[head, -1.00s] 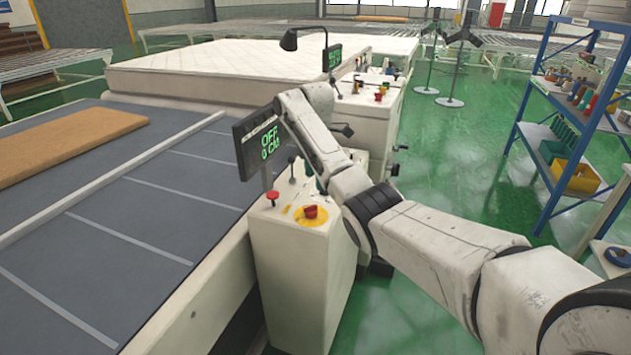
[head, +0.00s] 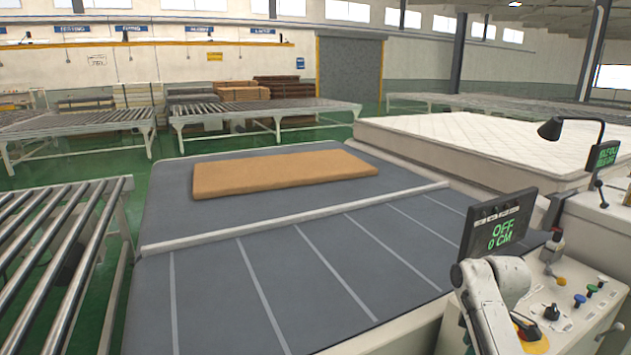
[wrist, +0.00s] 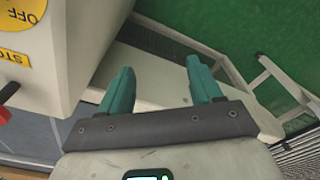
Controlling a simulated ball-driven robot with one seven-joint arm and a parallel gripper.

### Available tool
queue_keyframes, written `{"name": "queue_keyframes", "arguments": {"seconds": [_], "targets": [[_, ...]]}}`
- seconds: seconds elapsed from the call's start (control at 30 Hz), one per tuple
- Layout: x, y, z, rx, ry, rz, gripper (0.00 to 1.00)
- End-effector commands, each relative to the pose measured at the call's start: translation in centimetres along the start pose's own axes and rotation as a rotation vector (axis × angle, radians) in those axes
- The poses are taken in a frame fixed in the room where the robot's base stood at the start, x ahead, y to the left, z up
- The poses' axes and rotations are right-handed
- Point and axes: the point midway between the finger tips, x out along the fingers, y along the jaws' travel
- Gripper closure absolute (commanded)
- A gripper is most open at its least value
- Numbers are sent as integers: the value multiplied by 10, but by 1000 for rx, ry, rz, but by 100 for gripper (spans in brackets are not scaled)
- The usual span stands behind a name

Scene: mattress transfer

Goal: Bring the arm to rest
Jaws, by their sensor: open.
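My gripper (wrist: 158,88) shows in the wrist view with two teal fingers spread apart and nothing between them. Beside it at the upper left is the cream control cabinet (wrist: 85,40) with a yellow "OFF" label and part of a red knob. In the head view part of my arm (head: 492,300) stands in front of the control console (head: 585,325) at the lower right, and my gripper is out of that view.
A brown pad (head: 285,172) lies on the grey belt table (head: 300,270), behind a pale bar (head: 300,220). A white mattress (head: 500,145) lies at the right. Roller conveyors (head: 60,225) stand at the left and back. Green floor shows below my gripper.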

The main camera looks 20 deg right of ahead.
Motion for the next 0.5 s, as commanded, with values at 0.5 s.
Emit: {"name": "queue_keyframes", "arguments": {"seconds": [0.5], "targets": [[109,-238,-24,409,33,-12,36]]}}
